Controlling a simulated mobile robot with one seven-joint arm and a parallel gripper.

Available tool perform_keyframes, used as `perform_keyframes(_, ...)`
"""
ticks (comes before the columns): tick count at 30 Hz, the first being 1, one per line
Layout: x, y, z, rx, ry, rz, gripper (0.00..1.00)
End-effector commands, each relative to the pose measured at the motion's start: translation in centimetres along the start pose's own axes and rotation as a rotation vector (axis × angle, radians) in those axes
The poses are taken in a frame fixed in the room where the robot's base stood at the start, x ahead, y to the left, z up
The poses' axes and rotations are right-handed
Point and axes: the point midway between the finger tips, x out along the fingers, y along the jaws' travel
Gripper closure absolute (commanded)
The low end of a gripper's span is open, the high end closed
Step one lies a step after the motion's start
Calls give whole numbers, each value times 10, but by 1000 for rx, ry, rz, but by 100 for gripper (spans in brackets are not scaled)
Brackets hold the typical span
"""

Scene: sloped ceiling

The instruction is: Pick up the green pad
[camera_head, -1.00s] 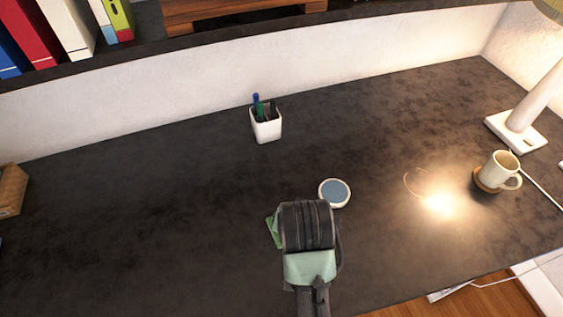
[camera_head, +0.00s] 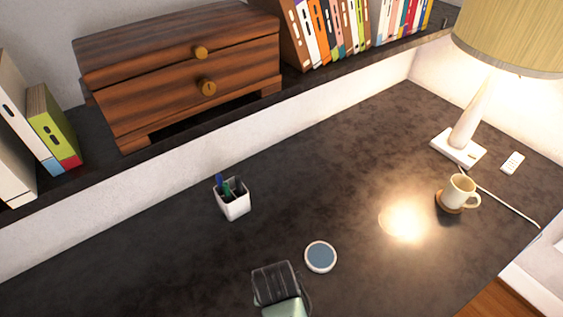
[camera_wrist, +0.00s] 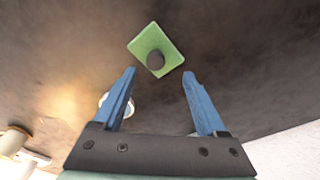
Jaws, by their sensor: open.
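The green pad (camera_wrist: 155,42) lies on the dark desk in the wrist view, square and turned corner-on. A dark round thing or spot (camera_wrist: 155,60) shows on it; I cannot tell which. My gripper (camera_wrist: 159,73) has its two blue fingers spread wide with nothing between them. In the wrist picture the pad shows just beyond the fingertips, roughly centred between them; the height gap is unclear. In the head view my dark wrist hides the pad and the fingers.
A white-rimmed, blue-topped disc (camera_head: 320,257) lies close to my wrist. A white pen cup (camera_head: 233,201) stands further back. A mug (camera_head: 459,191) on a coaster and a lamp (camera_head: 467,125) are at the right. A shelf with a wooden drawer box (camera_head: 180,65) runs behind. Much of the desk is bare.

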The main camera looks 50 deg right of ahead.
Motion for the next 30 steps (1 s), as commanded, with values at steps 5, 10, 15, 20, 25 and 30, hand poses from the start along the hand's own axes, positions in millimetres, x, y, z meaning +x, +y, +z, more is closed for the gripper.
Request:
perform_keyframes(5, 12, 0, -1, 0, 1, -1, 26)
perform_keyframes(10, 28, 5, -2, 1, -1, 0, 26)
perform_keyframes(15, 52, 8, -2, 1, -1, 0, 26)
perform_keyframes(20, 62, 8, -3, 0, 2, -1, 26)
perform_keyframes(25, 64, 7, -3, -1, 2, -1, 26)
perform_keyframes(30, 63, 7, -3, -1, 2, -1, 44)
